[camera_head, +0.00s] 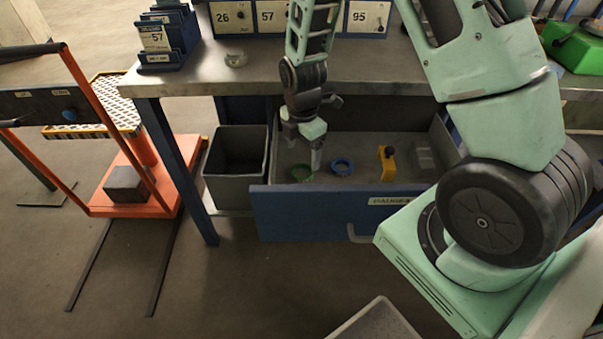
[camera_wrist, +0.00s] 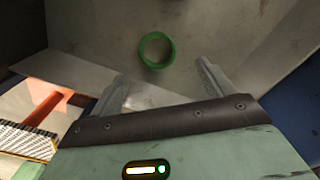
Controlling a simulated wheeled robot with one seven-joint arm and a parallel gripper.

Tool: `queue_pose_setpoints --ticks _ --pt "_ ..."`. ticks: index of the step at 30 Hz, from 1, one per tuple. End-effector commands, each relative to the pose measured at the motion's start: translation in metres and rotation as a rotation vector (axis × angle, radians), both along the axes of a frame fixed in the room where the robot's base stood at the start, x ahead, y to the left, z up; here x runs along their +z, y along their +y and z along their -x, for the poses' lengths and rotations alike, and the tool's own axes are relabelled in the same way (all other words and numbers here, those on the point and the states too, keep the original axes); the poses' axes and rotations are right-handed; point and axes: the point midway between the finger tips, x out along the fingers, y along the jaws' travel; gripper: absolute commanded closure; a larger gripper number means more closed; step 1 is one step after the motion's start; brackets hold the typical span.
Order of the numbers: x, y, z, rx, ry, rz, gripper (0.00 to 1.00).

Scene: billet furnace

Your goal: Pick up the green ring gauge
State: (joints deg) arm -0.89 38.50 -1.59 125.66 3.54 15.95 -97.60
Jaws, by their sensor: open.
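The green ring gauge (camera_head: 301,173) lies flat on the floor of the open blue drawer (camera_head: 315,213), at its left part. In the wrist view the green ring (camera_wrist: 156,50) shows whole, a little beyond the fingertips and roughly centred between them. My gripper (camera_head: 316,160) is above the drawer, just to the right of the ring in the head view. In the wrist view its two fingers (camera_wrist: 163,74) are apart with nothing between them. The drawer front partly hides the drawer floor in the head view.
A blue ring (camera_head: 342,167) lies right of the green ring, and a yellow object (camera_head: 387,163) stands farther right in the drawer. The workbench top (camera_head: 380,67) overhangs behind. A grey bin (camera_head: 236,185) stands left of the drawer. An orange cart (camera_head: 160,165) is farther left.

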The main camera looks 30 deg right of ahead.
Motion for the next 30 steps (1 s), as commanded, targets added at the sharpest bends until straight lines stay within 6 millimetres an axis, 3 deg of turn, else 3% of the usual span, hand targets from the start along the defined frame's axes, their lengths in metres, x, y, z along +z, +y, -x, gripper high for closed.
queue_pose_setpoints --ticks 8,18,26,27,30 --pt "-0.023 0.000 -0.001 0.000 0.001 0.000 0.19" --pt "-0.066 -0.002 -0.004 0.000 0.000 0.000 0.19" --pt "-0.069 -0.002 -0.005 -0.001 -0.002 0.000 0.19" --pt "-0.069 -0.002 -0.005 -0.001 -0.002 0.000 0.22" --pt "-0.069 -0.002 -0.005 -0.001 -0.002 0.000 0.50"
